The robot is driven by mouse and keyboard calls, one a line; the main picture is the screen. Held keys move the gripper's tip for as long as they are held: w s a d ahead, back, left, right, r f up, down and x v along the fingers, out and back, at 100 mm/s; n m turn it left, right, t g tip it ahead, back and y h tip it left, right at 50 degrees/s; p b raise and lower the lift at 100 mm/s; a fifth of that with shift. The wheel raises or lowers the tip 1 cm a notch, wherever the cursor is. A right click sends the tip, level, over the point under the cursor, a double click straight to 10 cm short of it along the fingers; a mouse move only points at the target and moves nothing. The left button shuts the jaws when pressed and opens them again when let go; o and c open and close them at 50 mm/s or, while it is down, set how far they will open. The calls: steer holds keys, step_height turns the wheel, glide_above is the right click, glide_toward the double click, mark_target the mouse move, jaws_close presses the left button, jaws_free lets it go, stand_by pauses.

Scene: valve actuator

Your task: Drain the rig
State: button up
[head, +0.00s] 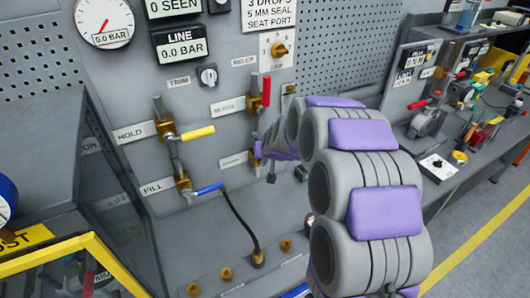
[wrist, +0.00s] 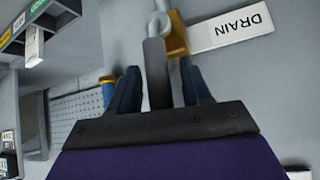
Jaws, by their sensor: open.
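The white DRAIN label (wrist: 231,26) is on the grey panel in the wrist view, beside a brass valve body (wrist: 177,36). A dark lever (wrist: 156,72) runs from the grey pipe down between my fingers. My gripper (wrist: 161,86) is open, with one finger on each side of the lever; I cannot tell whether either touches it. In the head view my gripper (head: 262,150) is at the panel below the red-handled valve, and my arm hides most of the drain valve.
On the panel are a yellow lever (head: 197,133) at HOLD, a blue lever (head: 208,188) at FILL and an upright red lever (head: 266,90). The line display (head: 181,48) reads 0.0 BAR. A black hose (head: 240,225) hangs below. A bench (head: 465,165) with several devices stands right.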

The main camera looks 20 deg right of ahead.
steer(key=p+v, duration=0.2)
steer(key=v, duration=1.5)
steer(key=s+a+f+g, duration=0.1)
steer(key=s+a+g, duration=0.1)
steer(key=s, duration=1)
steer(key=s+a+f+g, duration=0.2)
steer(key=s+g, duration=0.3)
steer(key=s, duration=0.7)
steer(key=s+a+f+n+g+b, duration=0.1)
steer(key=s+a+f+g, duration=0.1)
steer(key=s, duration=1)
steer(key=shift+f+g, duration=0.2)
steer(key=shift+g, duration=0.6)
steer(key=shift+c, duration=0.3)
